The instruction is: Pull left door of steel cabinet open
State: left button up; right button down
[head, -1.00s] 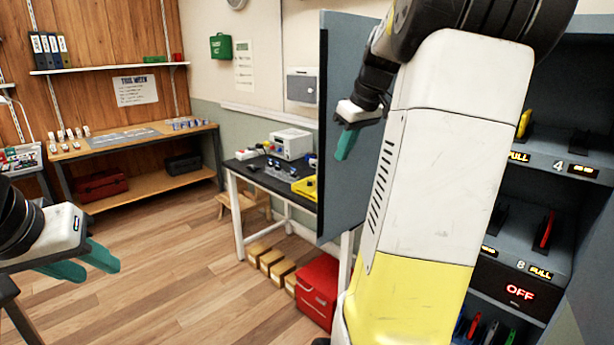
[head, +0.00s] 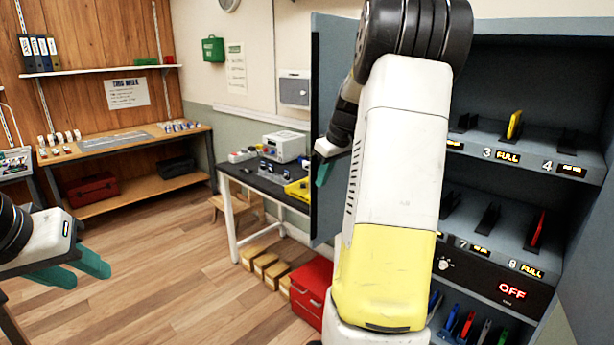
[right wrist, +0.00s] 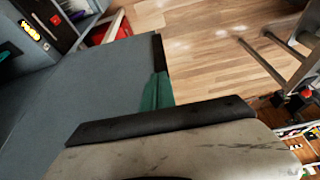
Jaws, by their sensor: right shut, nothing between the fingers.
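The steel cabinet (head: 530,75) stands at the right in the head view, its shelves in sight. Its left door (head: 328,75) is swung open and shows as a grey panel left of my right arm, partly hidden by it. In the right wrist view the door (right wrist: 60,110) is a broad grey sheet at the left. My right gripper (head: 322,175) is shut with teal fingers at the door, near its free edge; it also shows in the right wrist view (right wrist: 157,92). Whether it touches the door I cannot tell. My left gripper (head: 85,268) is open and empty at the far left.
A dark-topped table (head: 262,183) with devices stands behind the door. A red box (head: 312,285) and several small cartons (head: 265,265) lie on the floor below. A wooden workbench (head: 130,145) is at the back left. The floor at left centre is clear.

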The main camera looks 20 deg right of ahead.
jog(key=shift+w+a, duration=0.1)
jog(key=shift+w, duration=0.2)
jog(key=w+a+m, duration=0.1)
jog(key=w+a, duration=0.2)
jog(key=w, duration=0.5)
jog(key=shift+w, duration=0.3)
